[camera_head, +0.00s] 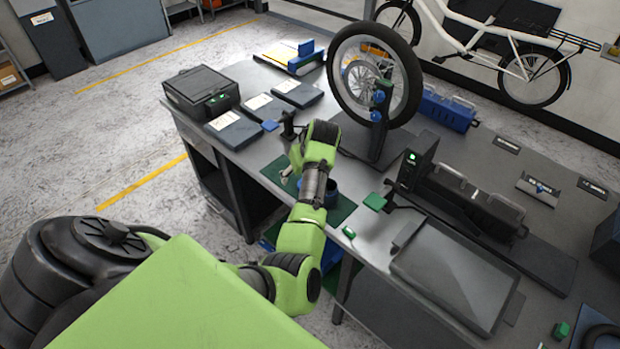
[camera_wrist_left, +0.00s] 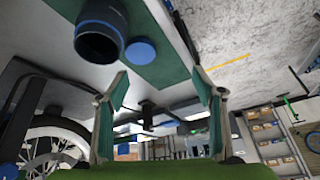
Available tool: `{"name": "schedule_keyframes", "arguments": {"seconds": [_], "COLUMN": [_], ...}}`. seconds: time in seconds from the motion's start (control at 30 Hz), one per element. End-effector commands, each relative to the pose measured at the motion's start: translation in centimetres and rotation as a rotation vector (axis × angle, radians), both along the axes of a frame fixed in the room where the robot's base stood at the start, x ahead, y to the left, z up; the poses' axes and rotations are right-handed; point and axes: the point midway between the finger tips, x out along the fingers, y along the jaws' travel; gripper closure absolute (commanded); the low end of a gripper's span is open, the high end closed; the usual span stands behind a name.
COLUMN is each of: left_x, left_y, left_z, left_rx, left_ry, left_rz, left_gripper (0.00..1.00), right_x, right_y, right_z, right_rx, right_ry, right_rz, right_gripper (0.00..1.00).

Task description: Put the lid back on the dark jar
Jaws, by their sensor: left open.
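The dark jar (camera_head: 332,191) stands on the green mat (camera_head: 343,212) near the bench's front edge, partly behind my left arm. In the left wrist view the jar (camera_wrist_left: 99,36) has a blue band and its dark mouth is open. A round blue lid (camera_wrist_left: 140,51) lies flat on the mat right beside the jar. My left gripper (camera_head: 288,179) is over the mat, left of the jar. In the wrist view its fingers (camera_wrist_left: 162,88) are spread with nothing between them. My right gripper is not in view.
A bike wheel (camera_head: 340,85) on a stand rises behind the mat. A black case (camera_head: 201,91) and flat boxes (camera_head: 234,129) are at the back left. A grey tray (camera_head: 455,275) and a long black device (camera_head: 470,206) fill the right side.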

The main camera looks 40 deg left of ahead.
Motion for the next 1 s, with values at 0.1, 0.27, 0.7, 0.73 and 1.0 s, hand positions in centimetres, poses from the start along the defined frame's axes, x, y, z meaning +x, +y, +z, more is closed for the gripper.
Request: {"name": "schedule_keyframes", "arguments": {"seconds": [0.1,0.27,0.7,0.73,1.0], "left_x": [1.7,3.0,3.3,3.3,3.3], "left_y": [-0.4,-0.9,-1.1,-1.1,-1.5], "left_z": [1.9,3.3,3.6,3.6,1.5], "left_rx": [-0.037,-0.067,-0.076,-0.076,-0.076], "left_ry": [-0.016,-0.023,-0.025,-0.025,-0.026], "left_rz": [0.063,0.113,0.127,0.127,0.128], "left_gripper": [0.38,0.38,0.38,0.38,0.38], "right_x": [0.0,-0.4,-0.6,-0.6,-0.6], "right_y": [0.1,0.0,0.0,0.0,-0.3], "right_z": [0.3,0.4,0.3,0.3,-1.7], "right_rx": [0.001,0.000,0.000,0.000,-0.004], "right_ry": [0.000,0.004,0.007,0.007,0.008], "right_rz": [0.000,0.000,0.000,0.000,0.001], "right_gripper": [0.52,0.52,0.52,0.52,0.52]}}
